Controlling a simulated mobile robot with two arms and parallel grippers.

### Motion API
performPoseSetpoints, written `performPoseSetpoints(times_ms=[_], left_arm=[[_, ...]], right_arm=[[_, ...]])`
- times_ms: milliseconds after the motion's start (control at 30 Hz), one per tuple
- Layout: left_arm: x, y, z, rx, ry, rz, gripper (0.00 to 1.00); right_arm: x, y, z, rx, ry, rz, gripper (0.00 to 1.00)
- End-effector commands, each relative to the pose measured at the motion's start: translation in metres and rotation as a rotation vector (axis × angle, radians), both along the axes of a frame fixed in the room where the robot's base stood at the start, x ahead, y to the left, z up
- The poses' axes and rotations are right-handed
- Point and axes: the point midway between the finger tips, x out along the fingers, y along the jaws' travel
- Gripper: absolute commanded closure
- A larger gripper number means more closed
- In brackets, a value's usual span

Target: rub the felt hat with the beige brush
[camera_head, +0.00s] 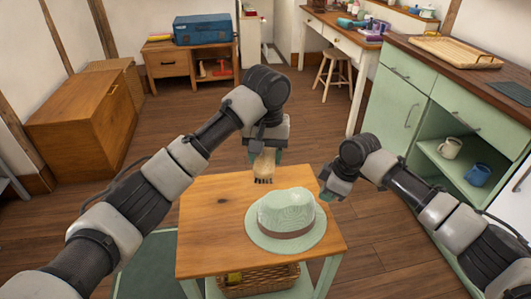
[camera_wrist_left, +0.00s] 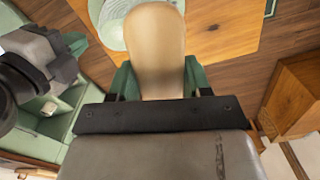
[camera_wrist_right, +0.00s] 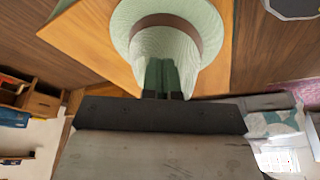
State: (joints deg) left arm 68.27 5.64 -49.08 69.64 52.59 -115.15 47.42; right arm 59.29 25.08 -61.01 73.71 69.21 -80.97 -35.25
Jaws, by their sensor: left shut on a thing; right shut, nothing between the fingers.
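The pale green felt hat (camera_head: 285,213) with a brown band lies brim down on the small wooden table (camera_head: 205,215). My left gripper (camera_head: 266,152) is shut on the beige brush (camera_head: 263,165) and holds it above the table's far edge, behind and left of the hat, bristles pointing down. In the left wrist view the brush (camera_wrist_left: 155,45) stands between the green fingers, with part of the hat beyond. My right gripper (camera_head: 328,190) is shut and empty, just right of the hat. The right wrist view shows its closed fingers (camera_wrist_right: 167,78) in front of the hat (camera_wrist_right: 165,30).
A wicker basket (camera_head: 258,281) sits on the table's lower shelf. A green cabinet (camera_head: 408,105) with mugs on an open shelf stands at the right. A wooden chest (camera_head: 85,118) stands at the left. The tabletop left of the hat is bare.

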Motion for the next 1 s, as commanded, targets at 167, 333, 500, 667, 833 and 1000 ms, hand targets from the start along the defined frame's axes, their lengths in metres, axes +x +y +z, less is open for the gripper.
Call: performPoseSetpoints(times_ms=[167,333,500,667,833,1000], left_arm=[[0.000,0.000,0.015,0.000,0.000,0.000,0.70],[0.000,0.000,0.014,0.000,0.000,0.000,0.70],[0.000,0.000,0.014,0.000,-0.001,0.000,0.70],[0.000,0.000,0.017,0.000,-0.001,0.000,0.70],[0.000,0.000,0.022,0.000,-0.001,0.000,0.70],[0.000,0.000,0.025,0.000,-0.001,0.000,0.70]], right_arm=[[0.000,0.000,0.012,0.000,0.001,0.000,1.00],[0.000,0.000,0.010,0.000,0.000,0.000,1.00],[0.000,0.000,0.012,0.000,0.000,0.000,1.00],[0.000,-0.005,0.030,0.002,-0.003,0.000,1.00],[-0.003,-0.016,0.064,0.000,-0.004,-0.001,1.00],[-0.006,-0.026,0.097,0.000,-0.002,0.000,1.00]])
